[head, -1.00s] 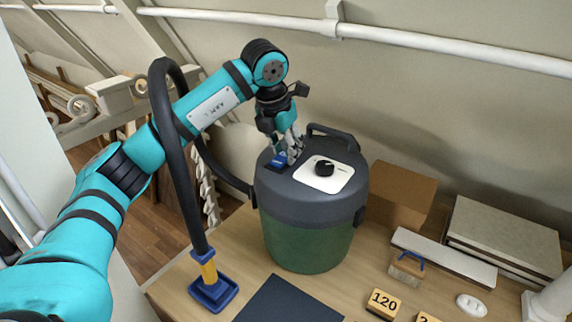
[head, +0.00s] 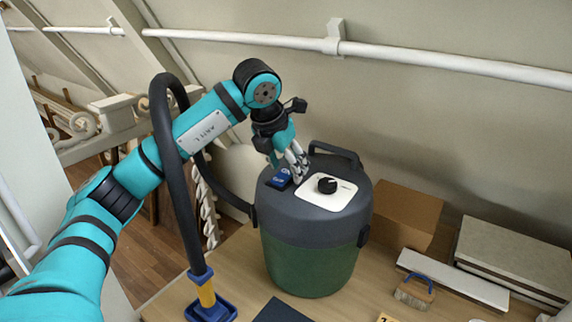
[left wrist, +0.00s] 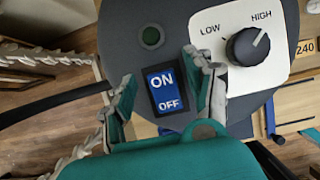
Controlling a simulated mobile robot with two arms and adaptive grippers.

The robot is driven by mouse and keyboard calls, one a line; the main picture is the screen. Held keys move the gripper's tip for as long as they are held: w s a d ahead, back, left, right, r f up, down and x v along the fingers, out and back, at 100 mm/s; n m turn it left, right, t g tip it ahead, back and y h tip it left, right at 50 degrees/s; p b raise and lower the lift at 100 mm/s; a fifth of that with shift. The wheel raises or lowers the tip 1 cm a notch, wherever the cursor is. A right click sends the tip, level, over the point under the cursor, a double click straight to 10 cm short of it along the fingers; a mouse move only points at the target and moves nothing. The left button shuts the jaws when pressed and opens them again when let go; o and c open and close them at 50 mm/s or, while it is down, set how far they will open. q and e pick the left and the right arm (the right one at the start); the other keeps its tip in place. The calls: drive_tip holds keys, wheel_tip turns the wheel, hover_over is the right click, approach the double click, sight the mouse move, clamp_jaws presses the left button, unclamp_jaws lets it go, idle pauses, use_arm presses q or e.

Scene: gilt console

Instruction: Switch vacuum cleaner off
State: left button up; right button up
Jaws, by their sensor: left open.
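The vacuum cleaner (head: 310,262) stands upright on the table, with a green body and a dark grey lid. Its blue rocker switch (head: 281,178), marked ON and OFF, is on the lid. In the left wrist view the switch (left wrist: 165,90) is in plain sight; I cannot tell which half is pressed. My left gripper (head: 298,172) is open and empty, pointing down over the lid close to the switch. In the left wrist view its fingers (left wrist: 163,88) appear on either side of the switch. My right gripper is out of view.
A black dial (head: 328,186) on a white plate (head: 345,194) sits beside the switch. A black hose (head: 175,200) rises left of the cleaner to a blue and yellow nozzle (head: 208,300). A cardboard box (head: 405,215) and a wooden brush (head: 414,294) are to the right.

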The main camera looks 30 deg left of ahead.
use_arm(q)
drive_tip(key=v, duration=1.2)
